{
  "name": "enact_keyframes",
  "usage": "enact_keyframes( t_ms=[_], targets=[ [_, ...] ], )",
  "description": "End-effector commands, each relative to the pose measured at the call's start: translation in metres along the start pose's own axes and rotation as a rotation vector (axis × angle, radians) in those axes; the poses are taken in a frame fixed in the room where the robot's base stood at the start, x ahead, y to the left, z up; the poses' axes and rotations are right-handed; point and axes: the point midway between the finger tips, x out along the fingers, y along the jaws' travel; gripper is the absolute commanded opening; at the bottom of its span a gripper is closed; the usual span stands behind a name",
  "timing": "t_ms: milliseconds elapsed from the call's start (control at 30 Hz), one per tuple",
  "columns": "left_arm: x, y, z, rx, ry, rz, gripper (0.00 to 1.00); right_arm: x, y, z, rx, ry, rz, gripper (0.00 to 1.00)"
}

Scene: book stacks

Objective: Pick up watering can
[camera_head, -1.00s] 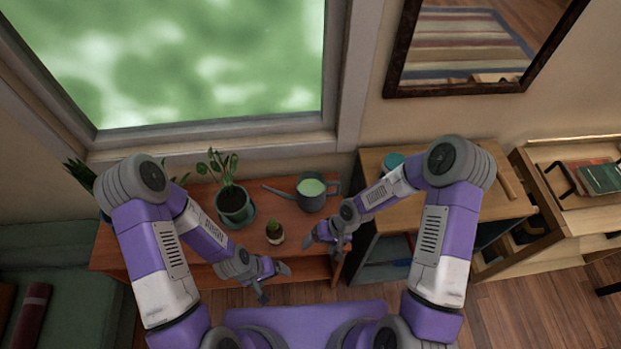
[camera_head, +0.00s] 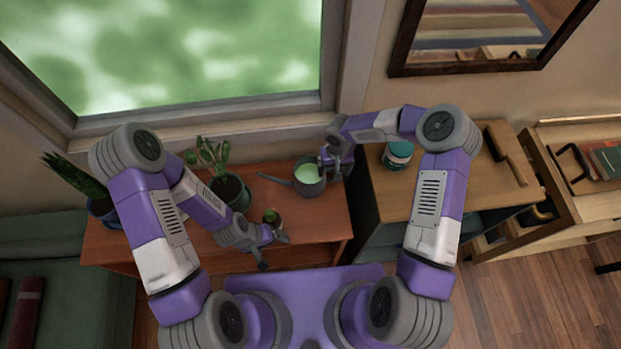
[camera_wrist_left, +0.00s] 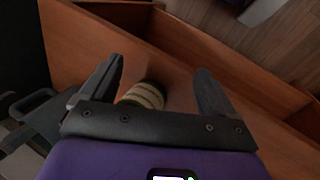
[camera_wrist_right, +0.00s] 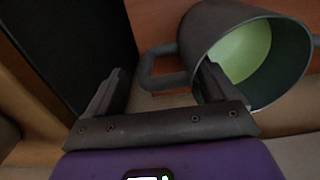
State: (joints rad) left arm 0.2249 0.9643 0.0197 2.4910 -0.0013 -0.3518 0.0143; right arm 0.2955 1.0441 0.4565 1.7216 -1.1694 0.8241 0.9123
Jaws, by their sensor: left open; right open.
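The watering can (camera_head: 308,187) is dark grey with a pale green inside and a spout pointing left. It stands on the wooden bench near the window. In the right wrist view the can (camera_wrist_right: 215,30) shows its loop handle toward my gripper. My right gripper (camera_head: 336,163) is open at the can's right side. In the right wrist view its fingers (camera_wrist_right: 160,88) lie either side of the handle's near end; I cannot tell if they touch it. My left gripper (camera_head: 275,248) is open and empty near the bench's front edge, beside a small potted cactus (camera_head: 271,217).
The wooden bench (camera_head: 300,225) also holds a larger potted plant (camera_head: 229,189) and a spiky plant (camera_head: 80,180) at the left. A wooden cabinet (camera_head: 400,198) with a teal jar (camera_head: 397,154) stands to the right. The window sill is behind.

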Motion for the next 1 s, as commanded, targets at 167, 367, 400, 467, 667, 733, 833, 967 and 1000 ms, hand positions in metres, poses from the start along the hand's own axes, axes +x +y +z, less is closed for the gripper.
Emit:
enact_keyframes(
  t_ms=[167,367,400,467,667,733,833,967,1000],
  targets=[
    [0.0017,-0.0006,-0.0002,0.000,0.000,0.000,0.89,0.0119,-0.0009,-0.0002,-0.001,0.001,-0.002,0.86],
    [0.0014,-0.0005,-0.0003,0.000,0.000,0.000,0.89,0.0115,-0.0007,-0.0002,-0.001,0.002,-0.002,0.83],
    [0.0014,-0.0005,-0.0003,0.000,0.000,0.000,0.89,0.0115,-0.0007,-0.0002,-0.001,0.001,-0.002,0.76],
    [0.0014,-0.0005,-0.0003,0.000,0.000,0.000,0.89,0.0115,-0.0007,-0.0002,-0.001,0.001,-0.001,0.67],
    [0.0015,-0.0005,-0.0003,0.000,0.000,0.000,0.89,0.0115,-0.0003,0.0000,0.000,0.001,-0.001,0.37],
    [0.0015,-0.0005,-0.0002,0.000,0.000,0.000,0.89,0.0115,-0.0002,0.0000,0.000,0.001,-0.001,0.26],
    [0.0015,-0.0005,-0.0002,0.000,0.000,0.000,0.89,0.0116,-0.0001,0.0000,0.000,0.001,-0.001,0.11],
    [0.0015,-0.0005,-0.0002,0.000,0.000,0.000,0.89,0.0116,0.0000,0.0001,0.000,0.000,0.000,0.00],
    [0.0015,-0.0005,-0.0002,0.000,0.000,0.000,0.89,0.0103,-0.0008,-0.0010,0.000,0.004,-0.002,0.00]
  ],
)
